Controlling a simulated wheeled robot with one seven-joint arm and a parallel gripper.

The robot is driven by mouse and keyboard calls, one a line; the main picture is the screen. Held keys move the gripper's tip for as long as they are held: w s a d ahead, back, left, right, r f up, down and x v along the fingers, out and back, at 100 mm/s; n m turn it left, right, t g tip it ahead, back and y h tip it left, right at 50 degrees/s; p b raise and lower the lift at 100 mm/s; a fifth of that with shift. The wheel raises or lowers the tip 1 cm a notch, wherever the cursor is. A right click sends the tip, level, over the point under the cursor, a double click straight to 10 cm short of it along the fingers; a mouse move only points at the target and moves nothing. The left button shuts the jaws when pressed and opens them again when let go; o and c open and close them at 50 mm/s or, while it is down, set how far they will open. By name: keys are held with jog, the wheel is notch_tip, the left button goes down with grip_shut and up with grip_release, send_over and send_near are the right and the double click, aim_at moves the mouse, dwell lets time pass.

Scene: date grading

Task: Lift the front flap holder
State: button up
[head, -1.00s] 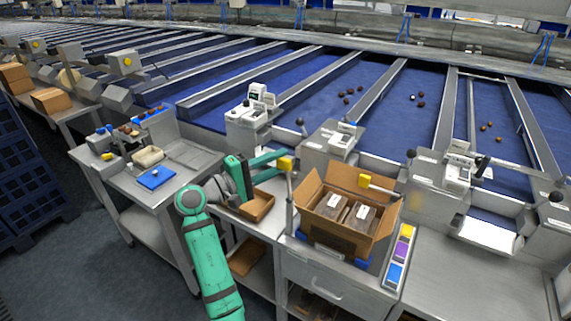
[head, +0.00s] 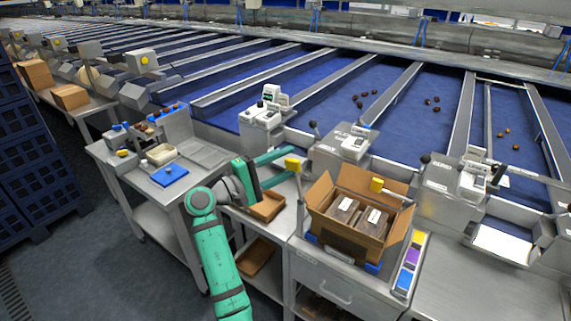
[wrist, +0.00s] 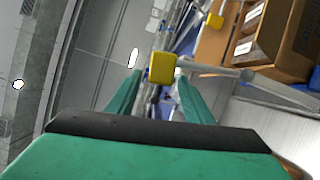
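A flap holder with a yellow block (head: 292,165) on a slim metal post stands at the left front corner of the open carton (head: 347,243). In the wrist view its yellow block (wrist: 161,67) appears between my two green fingers, with a grey rod running right from it. My gripper (head: 295,162) is open beside this holder, and a gap shows on each side of the block. Contact cannot be seen. The carton holds clear-topped packs.
A small brown open box (head: 267,206) sits just below my gripper. A strip of coloured labels (head: 411,256) lies right of the carton. A steel table (head: 200,152) with trays is at left. Sorting machines and blue belts lie behind. The steel top at right is mostly clear.

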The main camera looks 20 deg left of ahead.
jog(key=shift+s, duration=0.1)
jog(key=v, duration=1)
jog(key=shift+s+a, duration=0.25)
dwell(0.3)
